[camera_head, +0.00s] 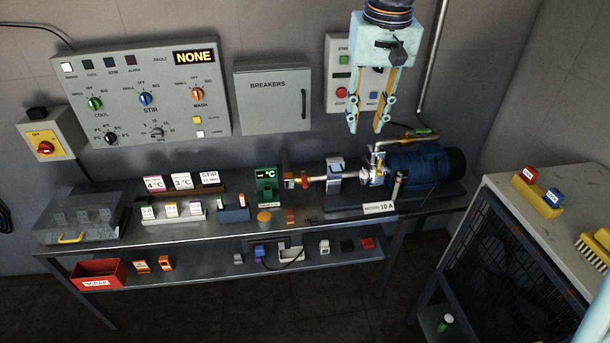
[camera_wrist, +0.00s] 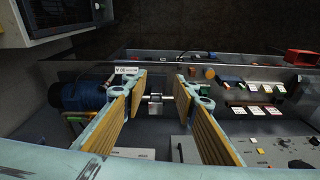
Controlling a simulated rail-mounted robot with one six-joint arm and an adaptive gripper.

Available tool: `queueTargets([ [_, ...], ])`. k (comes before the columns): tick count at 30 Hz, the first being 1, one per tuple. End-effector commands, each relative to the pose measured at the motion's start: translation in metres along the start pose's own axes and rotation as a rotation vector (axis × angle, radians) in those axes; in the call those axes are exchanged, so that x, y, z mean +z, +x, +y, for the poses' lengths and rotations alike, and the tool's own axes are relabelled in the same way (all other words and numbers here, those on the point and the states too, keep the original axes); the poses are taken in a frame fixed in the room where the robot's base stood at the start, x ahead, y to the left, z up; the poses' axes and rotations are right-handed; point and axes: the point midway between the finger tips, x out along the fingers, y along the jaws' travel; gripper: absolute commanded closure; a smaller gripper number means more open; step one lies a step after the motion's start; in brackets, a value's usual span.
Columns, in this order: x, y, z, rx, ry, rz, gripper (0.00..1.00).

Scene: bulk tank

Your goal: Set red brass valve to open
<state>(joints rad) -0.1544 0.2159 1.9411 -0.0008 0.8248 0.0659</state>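A small brass valve with a red handle (camera_head: 304,182) sits on the short horizontal pipe left of the blue pump motor (camera_head: 428,168) on the bench. The handle is too small to tell its exact setting. My gripper (camera_head: 366,129) hangs above and behind the pump line, pointing down, to the right of the valve. Its two yellow-padded fingers are apart with nothing between them. In the wrist view, my open gripper (camera_wrist: 163,82) frames part of the pump line, and the blue motor (camera_wrist: 82,96) is at left. I cannot make out the red handle clearly there.
The control panel (camera_head: 142,92) and breaker box (camera_head: 272,98) are on the wall behind. A green display unit (camera_head: 267,186) stands left of the valve. A pipe (camera_head: 428,70) runs down the wall right of my gripper. A side cabinet (camera_head: 545,215) stands at right.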

Motion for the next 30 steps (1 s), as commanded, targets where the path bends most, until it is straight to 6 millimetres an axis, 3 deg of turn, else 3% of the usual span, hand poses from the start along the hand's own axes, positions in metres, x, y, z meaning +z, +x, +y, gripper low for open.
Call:
queueTargets([
  [15,-0.072,0.046,-0.029,-0.002,-0.020,-0.041,0.74],
  [30,-0.126,0.105,-0.060,-0.002,-0.038,-0.079,0.74],
])
